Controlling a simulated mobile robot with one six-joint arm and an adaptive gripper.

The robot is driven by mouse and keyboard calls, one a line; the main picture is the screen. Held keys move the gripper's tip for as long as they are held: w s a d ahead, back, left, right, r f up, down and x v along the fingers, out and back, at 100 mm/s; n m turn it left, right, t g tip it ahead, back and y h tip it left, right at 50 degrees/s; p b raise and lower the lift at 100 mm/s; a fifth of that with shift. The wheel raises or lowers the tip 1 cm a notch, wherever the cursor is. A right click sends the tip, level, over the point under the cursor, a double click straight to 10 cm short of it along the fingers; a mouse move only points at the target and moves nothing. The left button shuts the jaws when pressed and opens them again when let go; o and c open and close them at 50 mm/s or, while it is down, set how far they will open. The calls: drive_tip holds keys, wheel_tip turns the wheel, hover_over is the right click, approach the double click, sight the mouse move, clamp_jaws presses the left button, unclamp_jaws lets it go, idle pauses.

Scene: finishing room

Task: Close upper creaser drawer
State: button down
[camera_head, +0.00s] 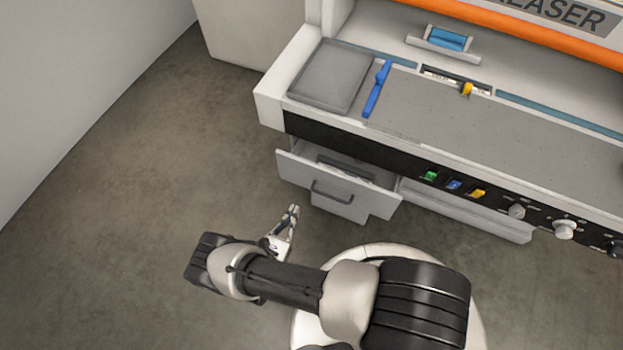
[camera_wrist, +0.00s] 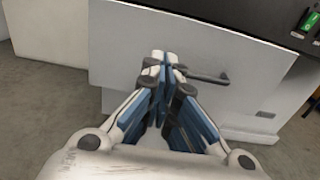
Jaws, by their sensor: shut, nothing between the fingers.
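The creaser (camera_head: 450,120) is a grey-white machine with a dark front strip. Its upper drawer (camera_head: 335,187) is pulled out below the left part of that strip, with a dark bar handle (camera_head: 331,192) on its front and dark contents partly visible inside. My gripper (camera_head: 293,209) is shut and empty, in front of the drawer and a little left of the handle. In the wrist view, the shut fingertips (camera_wrist: 162,62) overlap the pale drawer front (camera_wrist: 225,45), left of the handle (camera_wrist: 208,78). I cannot tell whether they touch it.
Below the open drawer, another pale front (camera_head: 347,212) shows. Green, blue and yellow buttons (camera_head: 454,184) and several knobs (camera_head: 565,229) line the dark strip. A blue bar (camera_head: 377,88) lies on the creaser top. The floor (camera_head: 130,170) at left is clear.

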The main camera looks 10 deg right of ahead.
sight(313, 174)
drive_tip(key=b+x, duration=0.1)
drive_tip(key=x, duration=1.2)
drive_tip(key=shift+s, duration=0.1)
drive_tip(key=shift+d, duration=0.1)
